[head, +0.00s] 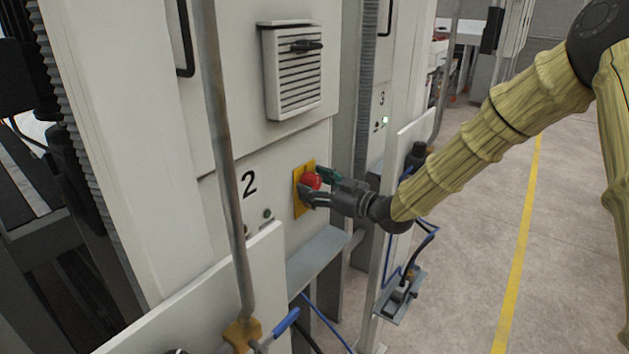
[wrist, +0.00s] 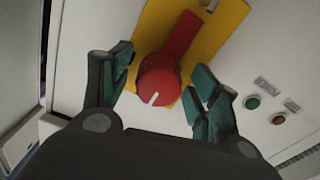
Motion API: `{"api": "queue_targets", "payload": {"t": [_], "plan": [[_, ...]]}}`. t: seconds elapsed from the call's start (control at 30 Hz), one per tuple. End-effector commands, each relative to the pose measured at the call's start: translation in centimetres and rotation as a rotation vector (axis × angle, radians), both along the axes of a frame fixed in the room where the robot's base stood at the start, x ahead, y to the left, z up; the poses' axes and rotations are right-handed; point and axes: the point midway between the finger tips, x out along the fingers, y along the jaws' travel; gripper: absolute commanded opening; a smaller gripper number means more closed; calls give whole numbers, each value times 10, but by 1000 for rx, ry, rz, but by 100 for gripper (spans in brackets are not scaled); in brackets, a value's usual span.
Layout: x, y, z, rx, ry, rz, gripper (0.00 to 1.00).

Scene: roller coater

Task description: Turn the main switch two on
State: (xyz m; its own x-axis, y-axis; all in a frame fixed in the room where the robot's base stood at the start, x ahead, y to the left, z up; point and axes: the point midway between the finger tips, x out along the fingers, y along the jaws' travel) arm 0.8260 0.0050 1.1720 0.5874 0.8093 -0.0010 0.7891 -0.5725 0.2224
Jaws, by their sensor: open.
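The main switch two is a red rotary knob (head: 312,181) on a yellow plate (head: 298,200), on the cabinet panel marked 2. In the wrist view the red knob (wrist: 159,80) has a white mark near its lower edge and a red bar running up and to the right over the yellow plate (wrist: 206,38). My gripper (head: 318,184) is at the switch; in the wrist view my gripper (wrist: 163,88) is open, with one green-padded finger on each side of the knob. I cannot tell whether either finger touches it.
A dark green button (head: 267,213) sits left of the switch; in the wrist view a green and a red button lie at right. A grey ledge (head: 318,258) is below. A vertical pipe (head: 222,150) stands in front at left. The floor at right is free.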

Motion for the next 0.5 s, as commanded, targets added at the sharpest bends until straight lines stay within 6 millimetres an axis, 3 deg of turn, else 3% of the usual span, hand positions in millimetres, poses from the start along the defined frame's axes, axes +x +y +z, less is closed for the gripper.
{"api": "queue_targets", "payload": {"t": [0.37, 0.5], "plan": [[3, 4, 0, 1, -1, -1, 61], [3, 4, 0, 1, -1, -1, 38]]}}
